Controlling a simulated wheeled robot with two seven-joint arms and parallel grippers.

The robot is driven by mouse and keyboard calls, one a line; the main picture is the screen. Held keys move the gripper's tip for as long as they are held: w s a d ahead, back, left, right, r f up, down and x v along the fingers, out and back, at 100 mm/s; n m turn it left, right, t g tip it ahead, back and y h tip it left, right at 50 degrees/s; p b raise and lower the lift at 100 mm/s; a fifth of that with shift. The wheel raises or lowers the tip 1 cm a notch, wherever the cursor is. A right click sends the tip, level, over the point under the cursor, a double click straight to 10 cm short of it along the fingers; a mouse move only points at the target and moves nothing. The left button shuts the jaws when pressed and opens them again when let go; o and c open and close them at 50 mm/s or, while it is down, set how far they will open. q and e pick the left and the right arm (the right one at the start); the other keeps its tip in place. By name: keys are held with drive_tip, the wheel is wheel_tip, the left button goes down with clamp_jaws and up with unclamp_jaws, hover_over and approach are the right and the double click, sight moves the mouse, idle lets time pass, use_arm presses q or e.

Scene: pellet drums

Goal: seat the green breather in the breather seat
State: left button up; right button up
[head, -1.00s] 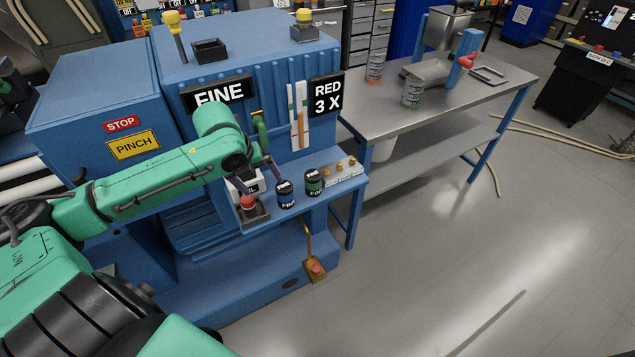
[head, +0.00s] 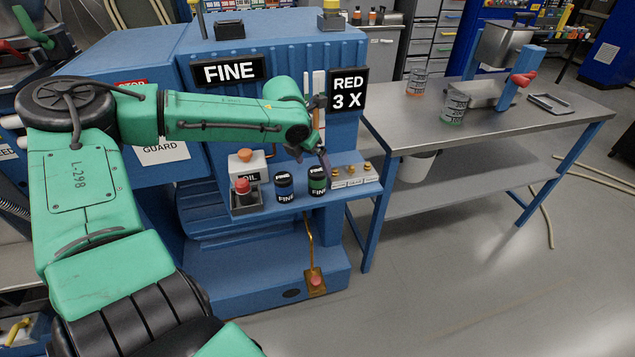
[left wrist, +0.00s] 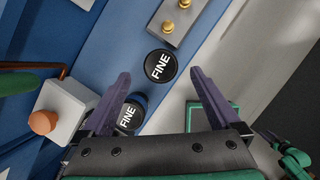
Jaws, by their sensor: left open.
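A black-topped can with a green band (head: 317,181), marked FINE, stands upright on the blue machine's front shelf. A similar blue-banded can (head: 285,187) stands just left of it. On the steel bench stand a clear canister with green at its base (head: 454,107) and one with orange bands (head: 416,82). I cannot tell for sure which piece is the breather, nor which part is its seat. My left gripper (head: 312,156) is open above the green-banded can. In the left wrist view, that can's lid (left wrist: 161,65) shows between the open fingertips (left wrist: 160,76), apparently untouched.
The shelf also holds a dark tray (head: 247,208) with a red-topped piece, a white oil box (head: 248,166) and a row of brass knobs (head: 351,172). A dark open box (head: 229,30) sits on the machine's top. The bench's front (head: 420,128) is clear.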

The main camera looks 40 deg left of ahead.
sight(315, 172)
use_arm(q)
drive_tip(key=shift+w+d+f, duration=0.15)
drive_tip(key=shift+w+f, duration=0.1)
drive_tip(key=shift+f, duration=0.2)
drive_tip(key=shift+w+d+f, duration=0.15)
drive_tip(key=shift+w+f, duration=0.05)
drive_tip(key=shift+f, duration=0.25)
drive_tip(key=f, duration=0.4)
drive_tip(key=shift+w+a, duration=0.35)
drive_tip(key=shift+a, duration=0.05)
drive_tip(key=shift+w+d+f, duration=0.1)
drive_tip(key=shift+w, duration=0.2)
drive_tip(key=shift+s, duration=0.1)
drive_tip(key=c, duration=0.5)
clamp_jaws()
use_arm(e)
drive_tip(key=shift+w+d, duration=0.45)
